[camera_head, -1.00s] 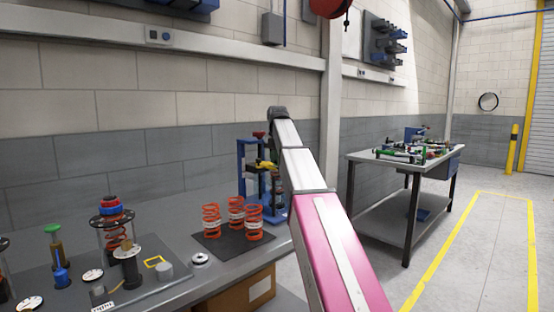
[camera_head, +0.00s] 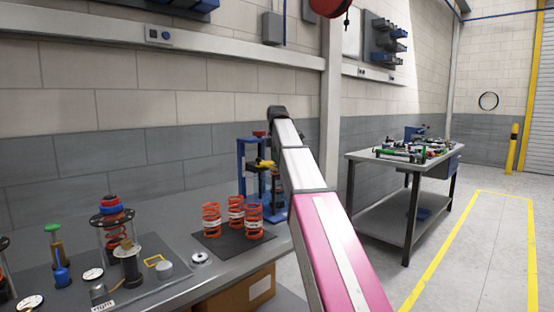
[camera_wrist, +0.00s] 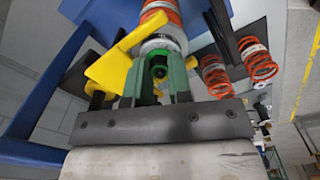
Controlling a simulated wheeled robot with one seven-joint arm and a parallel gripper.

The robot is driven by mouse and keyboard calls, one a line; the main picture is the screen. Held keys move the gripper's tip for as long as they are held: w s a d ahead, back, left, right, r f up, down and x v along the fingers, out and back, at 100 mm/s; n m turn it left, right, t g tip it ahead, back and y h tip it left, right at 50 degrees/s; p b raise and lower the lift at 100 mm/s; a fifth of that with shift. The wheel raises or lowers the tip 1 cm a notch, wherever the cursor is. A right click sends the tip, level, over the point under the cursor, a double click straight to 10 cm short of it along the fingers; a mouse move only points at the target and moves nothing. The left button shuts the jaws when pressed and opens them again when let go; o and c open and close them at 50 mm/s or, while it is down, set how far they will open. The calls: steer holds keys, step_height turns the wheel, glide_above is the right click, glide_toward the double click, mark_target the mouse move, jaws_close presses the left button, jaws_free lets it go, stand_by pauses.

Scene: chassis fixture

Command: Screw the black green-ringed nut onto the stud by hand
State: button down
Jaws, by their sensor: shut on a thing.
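In the wrist view my gripper (camera_wrist: 157,80) reaches up from its dark cross bar and is shut on the black green-ringed nut (camera_wrist: 158,70). The green and dark parts overlap there, so the nut's outline is hard to make out. Straight beyond it are a pale grey collar (camera_wrist: 160,44) and an orange spring, in line with the grip. The stud cannot be made out; the nut and fingers cover that spot. In the head view my arm hides my gripper and the nut, beside the blue stand (camera_head: 247,165).
A yellow part (camera_wrist: 112,65) of the blue stand is close on the left of my fingers. Several orange springs (camera_head: 212,220) stand on a black mat (camera_head: 225,247) to the left of the stand. Gauges and small parts cover the bench's left end. Another table (camera_head: 400,205) stands at right.

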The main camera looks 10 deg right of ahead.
steer(key=m, duration=0.5)
steer(key=shift+f+m, duration=0.1)
steer(key=shift+m, duration=0.6)
steer(key=shift+m, duration=1.5)
steer(key=c, duration=1)
jaws_free()
